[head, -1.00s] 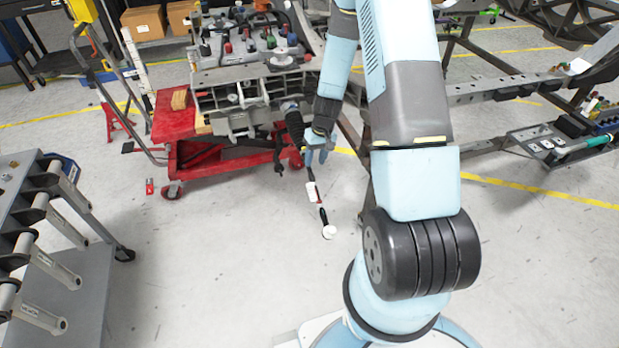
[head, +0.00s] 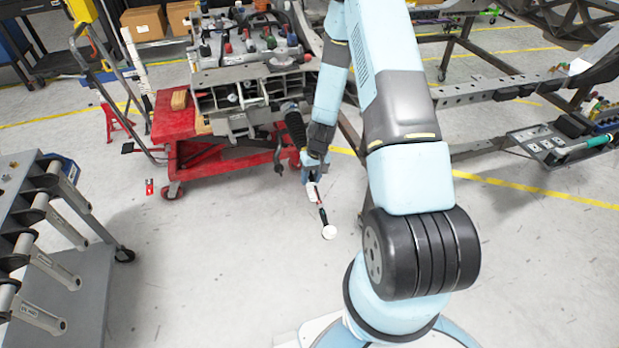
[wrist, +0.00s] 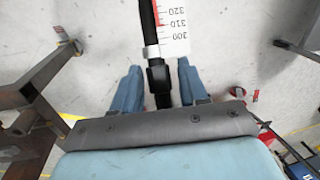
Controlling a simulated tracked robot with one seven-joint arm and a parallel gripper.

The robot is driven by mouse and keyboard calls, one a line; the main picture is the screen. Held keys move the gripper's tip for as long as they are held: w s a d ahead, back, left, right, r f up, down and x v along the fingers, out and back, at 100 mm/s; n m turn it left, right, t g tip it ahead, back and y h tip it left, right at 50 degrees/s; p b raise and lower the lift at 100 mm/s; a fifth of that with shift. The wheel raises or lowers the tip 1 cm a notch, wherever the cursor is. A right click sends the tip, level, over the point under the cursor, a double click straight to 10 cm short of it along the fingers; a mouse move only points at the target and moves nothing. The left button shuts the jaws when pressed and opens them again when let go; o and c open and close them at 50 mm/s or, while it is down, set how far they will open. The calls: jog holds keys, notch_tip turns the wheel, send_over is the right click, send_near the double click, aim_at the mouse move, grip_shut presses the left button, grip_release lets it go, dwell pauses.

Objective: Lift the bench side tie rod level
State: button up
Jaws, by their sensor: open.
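The tie rod is a thin black rod (head: 323,214) with a pale round end, reaching out from the red bench toward me in the head view. In the wrist view the black rod (wrist: 147,18) runs down from the top edge, with a silver collar, into the space between my blue fingers. My gripper (head: 312,184) is open, one finger on each side of the rod; in the wrist view (wrist: 158,80) both fingers stand apart from it. A white scale plate (wrist: 174,25) with red marks and numbers around 300 to 320 stands beside the rod. The rod's inner end is hidden behind my gripper.
The red wheeled bench (head: 190,115) carries a metal assembly (head: 250,85) behind my gripper. A black ribbed boot (head: 295,128) sits close by. Grey frame rails (head: 475,92) are at right, a rack cart (head: 70,270) at left. The floor between is mostly clear.

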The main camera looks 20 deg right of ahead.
grip_shut()
jog(key=shift+d+r, duration=0.1)
dwell(0.5)
